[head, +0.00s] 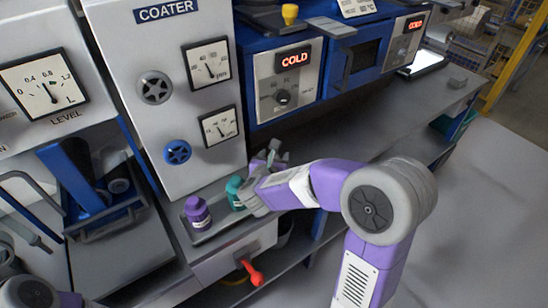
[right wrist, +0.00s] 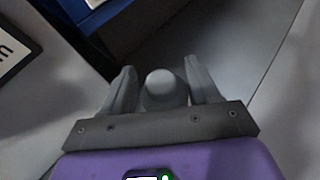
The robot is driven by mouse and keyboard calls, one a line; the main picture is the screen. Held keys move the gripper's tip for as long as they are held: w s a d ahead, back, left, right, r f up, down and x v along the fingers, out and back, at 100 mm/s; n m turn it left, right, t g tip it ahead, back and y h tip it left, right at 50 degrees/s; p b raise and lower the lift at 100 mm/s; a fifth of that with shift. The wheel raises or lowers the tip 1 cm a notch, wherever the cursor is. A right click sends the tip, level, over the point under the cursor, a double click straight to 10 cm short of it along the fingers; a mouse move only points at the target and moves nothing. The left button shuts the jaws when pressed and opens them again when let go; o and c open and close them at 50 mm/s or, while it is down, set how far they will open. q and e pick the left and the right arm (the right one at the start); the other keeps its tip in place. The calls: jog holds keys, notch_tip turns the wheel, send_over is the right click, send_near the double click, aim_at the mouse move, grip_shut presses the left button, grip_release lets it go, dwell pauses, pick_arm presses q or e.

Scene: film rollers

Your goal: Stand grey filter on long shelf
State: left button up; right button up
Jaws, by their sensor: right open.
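My right gripper (head: 270,157) is at the front of the coater, above the back end of a small tray, with its fingers apart. In the right wrist view, a grey rounded object (right wrist: 163,86), which looks like the grey filter, sits between the two open fingers (right wrist: 163,92). Whether the fingers touch it cannot be told. In the head view the gripper and wrist largely hide it. A long grey shelf-like counter (head: 385,125) runs to the right below the blue units. Only part of my left arm shows at the bottom left; its gripper is out of view.
A purple bottle (head: 197,212) and a teal bottle (head: 236,192) stand on the tray (head: 222,226), the teal one close to my right wrist. A red handle (head: 252,272) sticks out below.

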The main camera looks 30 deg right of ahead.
jog(key=shift+s+a+r, duration=0.15)
jog(key=shift+a+r, duration=0.05)
jog(key=shift+r, duration=0.1)
jog(key=p+v, duration=0.2)
jog(key=v, duration=0.9)
jog(key=shift+s+a, duration=0.15)
jog(key=shift+s, duration=0.05)
